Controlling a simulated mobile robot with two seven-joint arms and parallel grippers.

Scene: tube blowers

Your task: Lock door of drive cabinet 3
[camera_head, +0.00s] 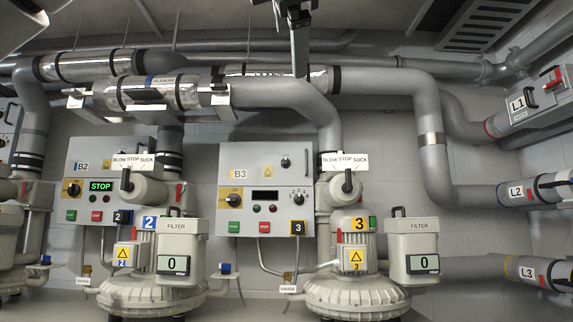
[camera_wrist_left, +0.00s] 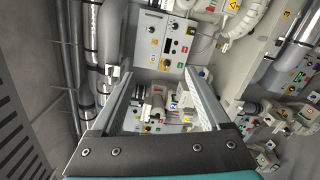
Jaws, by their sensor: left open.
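Drive cabinet 3 (camera_head: 264,184) is the grey box marked B3 on the back wall. Its door looks closed, but I cannot tell whether it is locked. At its left is a black switch on a yellow plate (camera_head: 232,201), and its display (camera_head: 267,196) is dark. The cabinet (camera_wrist_left: 178,30) also shows at the top of the left wrist view, turned sideways. My left gripper (camera_head: 299,62) hangs in front of the pipes, above the cabinet and apart from it. In the left wrist view its fingers (camera_wrist_left: 166,95) are spread, with nothing held between them. My right gripper is not visible.
Blower 3 (camera_head: 359,290) and its filter box (camera_head: 412,247) stand right of the cabinet. Cabinet B2 (camera_head: 108,157), showing STOP, is to the left. A thick pipe (camera_head: 285,94) runs above cabinet 3. The space directly before the cabinet face looks clear.

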